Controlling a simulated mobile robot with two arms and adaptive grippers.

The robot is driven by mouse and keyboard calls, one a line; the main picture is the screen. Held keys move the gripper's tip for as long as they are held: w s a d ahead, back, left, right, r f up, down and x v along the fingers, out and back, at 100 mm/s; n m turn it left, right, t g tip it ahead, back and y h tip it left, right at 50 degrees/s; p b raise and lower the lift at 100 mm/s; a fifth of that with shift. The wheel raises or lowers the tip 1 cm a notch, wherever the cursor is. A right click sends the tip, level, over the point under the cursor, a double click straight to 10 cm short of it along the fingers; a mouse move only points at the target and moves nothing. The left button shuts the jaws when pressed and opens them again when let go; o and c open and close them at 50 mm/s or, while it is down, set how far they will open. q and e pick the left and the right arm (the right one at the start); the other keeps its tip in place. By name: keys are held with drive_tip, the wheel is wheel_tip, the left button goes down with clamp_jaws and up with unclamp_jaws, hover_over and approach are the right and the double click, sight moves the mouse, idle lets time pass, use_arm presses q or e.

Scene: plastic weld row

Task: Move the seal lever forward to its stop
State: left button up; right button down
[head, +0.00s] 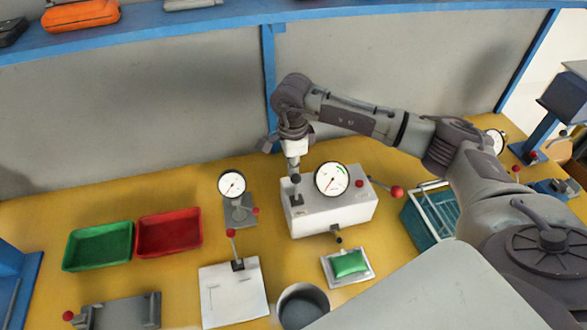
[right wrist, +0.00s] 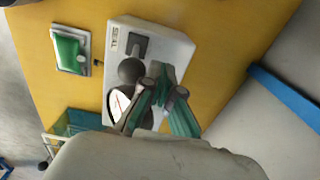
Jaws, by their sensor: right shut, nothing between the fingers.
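The white box unit (head: 335,212) stands on the yellow bench with a round dial gauge (head: 331,180) on it. A short lever with a dark ball knob (head: 295,179) rises from a dark slotted plate at its left end. In the right wrist view the dark knob (right wrist: 131,70) is beside my fingertips. My right gripper (head: 295,164) is shut and empty, pointing down at the knob. I cannot tell if it touches. The fingers (right wrist: 163,82) partly cover the box in the wrist view. My left gripper is not in view.
A red-knobbed lever (head: 397,192) sticks out right of the box, near a teal wire basket (head: 416,227). A green pouch (head: 349,263) lies on a small tray in front. Red (head: 169,232) and green (head: 98,246) bins stand left. Another gauge stand (head: 239,210) is close by.

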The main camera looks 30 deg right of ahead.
drive_tip(key=shift+s, duration=0.25)
drive_tip(key=shift+s+a, duration=0.15)
drive_tip(key=shift+s, duration=0.15)
drive_tip(key=shift+f, duration=0.1)
drive_tip(key=shift+s+a+b, duration=0.1)
drive_tip(key=shift+s+b, duration=0.2)
drive_tip(key=shift+s, duration=0.15)
drive_tip(key=shift+w+f, duration=0.1)
idle(0.5)
drive_tip(key=shift+w+b, duration=0.6)
drive_tip(key=shift+w, duration=0.05)
wheel_tip(320, 180, up, 7)
drive_tip(key=p, duration=0.3)
drive_tip(key=shift+d, duration=0.2)
